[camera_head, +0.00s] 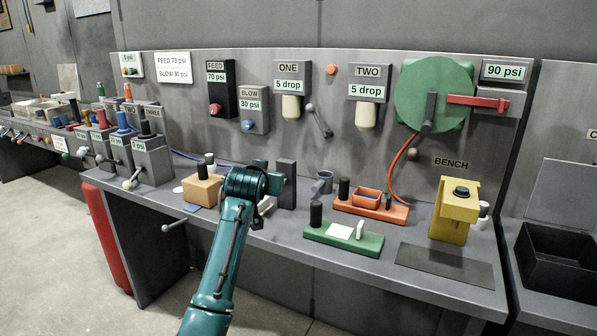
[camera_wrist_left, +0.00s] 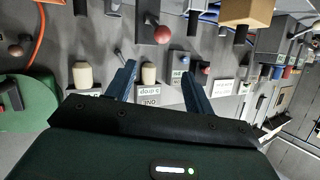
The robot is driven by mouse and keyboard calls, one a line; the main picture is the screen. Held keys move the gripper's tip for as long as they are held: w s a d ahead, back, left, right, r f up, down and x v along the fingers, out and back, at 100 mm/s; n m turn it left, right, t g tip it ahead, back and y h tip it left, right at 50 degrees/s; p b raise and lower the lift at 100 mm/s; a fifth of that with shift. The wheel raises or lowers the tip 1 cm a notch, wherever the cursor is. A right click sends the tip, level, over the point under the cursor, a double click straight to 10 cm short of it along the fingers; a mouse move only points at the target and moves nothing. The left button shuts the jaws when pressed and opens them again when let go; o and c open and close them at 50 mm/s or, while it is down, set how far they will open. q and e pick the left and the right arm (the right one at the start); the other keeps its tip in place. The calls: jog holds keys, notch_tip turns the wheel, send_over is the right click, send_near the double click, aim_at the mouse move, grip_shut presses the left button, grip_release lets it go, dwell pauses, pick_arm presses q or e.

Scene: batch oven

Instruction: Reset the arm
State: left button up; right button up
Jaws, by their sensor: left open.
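My left arm, teal, reaches in from the bottom middle of the head view. Its left gripper (camera_head: 268,178) is over the bench, close to a tan block (camera_head: 201,190) on its left and a dark upright plate (camera_head: 287,184) on its right; whether it touches either I cannot tell. In the left wrist view, which looks upside down, the left gripper (camera_wrist_left: 160,85) has its two blue fingers spread apart. Nothing shows held between them; the wall panel lies beyond. My right gripper is in neither view.
The bench (camera_head: 300,249) carries a green base (camera_head: 343,243), an orange tray (camera_head: 371,208) and a yellow press (camera_head: 455,210). A green disc (camera_head: 420,95) with a red lever (camera_head: 478,101) is on the back panel. The bench's front strip beside the arm is mostly clear.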

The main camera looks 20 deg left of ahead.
pick_arm(q)
jog(key=s+d+f+m+h, duration=0.1)
jog(key=s+d+f, duration=0.35)
jog(key=f, duration=0.35)
jog(key=s+d+f+m+h, duration=0.2)
jog(key=s+d+f, duration=0.1)
jog(key=s+f, duration=0.4)
jog(key=s+d+f+m+h, duration=0.1)
jog(key=s+d+f, duration=0.25)
jog(key=f, duration=0.65)
jog(key=s+d+f+g+h, duration=0.1)
jog(key=s+d+f, duration=0.1)
jog(key=s, duration=0.5)
jog(key=s+d+f+h, duration=0.1)
jog(key=s+d+f, duration=0.2)
jog(key=s, duration=0.4)
jog(key=s+d+f+m+g+h, duration=0.1)
jog(key=s+d+f+h, duration=0.1)
jog(key=s+d, duration=0.3)
jog(key=s, duration=0.2)
jog(key=shift+s+f+g+p, duration=0.25)
jog(key=shift+s+g+p, duration=0.05)
jog(key=shift+s+p, duration=0.1)
